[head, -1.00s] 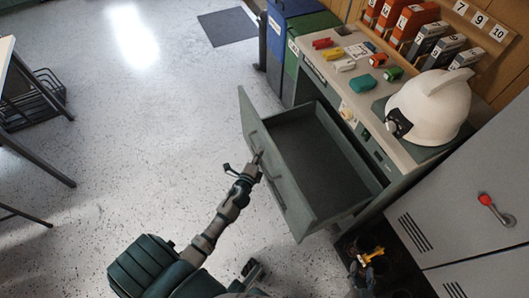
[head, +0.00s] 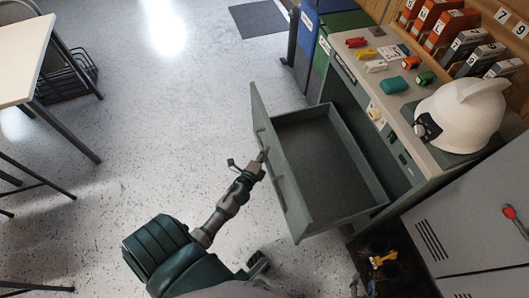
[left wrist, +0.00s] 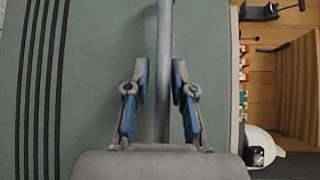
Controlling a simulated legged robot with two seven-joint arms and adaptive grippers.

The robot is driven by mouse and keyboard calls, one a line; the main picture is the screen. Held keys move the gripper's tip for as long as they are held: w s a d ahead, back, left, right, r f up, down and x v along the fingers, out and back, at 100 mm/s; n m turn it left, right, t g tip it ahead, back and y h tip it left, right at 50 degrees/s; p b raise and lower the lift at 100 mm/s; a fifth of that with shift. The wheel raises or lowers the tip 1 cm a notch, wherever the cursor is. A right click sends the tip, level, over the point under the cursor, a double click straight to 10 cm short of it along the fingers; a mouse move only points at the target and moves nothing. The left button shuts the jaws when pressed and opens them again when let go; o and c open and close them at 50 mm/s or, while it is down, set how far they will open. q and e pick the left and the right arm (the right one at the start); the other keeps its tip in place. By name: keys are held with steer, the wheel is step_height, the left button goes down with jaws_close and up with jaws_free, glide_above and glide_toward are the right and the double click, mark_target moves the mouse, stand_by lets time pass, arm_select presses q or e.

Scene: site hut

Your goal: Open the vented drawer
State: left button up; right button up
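The grey-green drawer (head: 322,160) stands pulled well out from the desk, and its inside looks empty. Its front panel (head: 262,115) faces left and carries a long bar handle (head: 278,190). In the left wrist view the front (left wrist: 95,80) has dark vertical vent slots at the left. My left gripper (head: 258,165) is at the handle.
The desk top (head: 385,105) holds small coloured items and a white helmet (head: 460,115). A grey locker (head: 470,225) with a red handle stands at the right. Blue and green bins (head: 322,50) stand behind. The floor (head: 165,130) left of the drawer is clear.

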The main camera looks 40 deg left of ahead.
arm_select(q)
steer(key=shift+o, duration=0.3)
steer(key=shift+a, duration=0.1)
arm_select(e)
steer(key=shift+a, duration=0.15)
steer(key=shift+r, duration=0.15)
arm_select(q)
steer(key=v, duration=1.2)
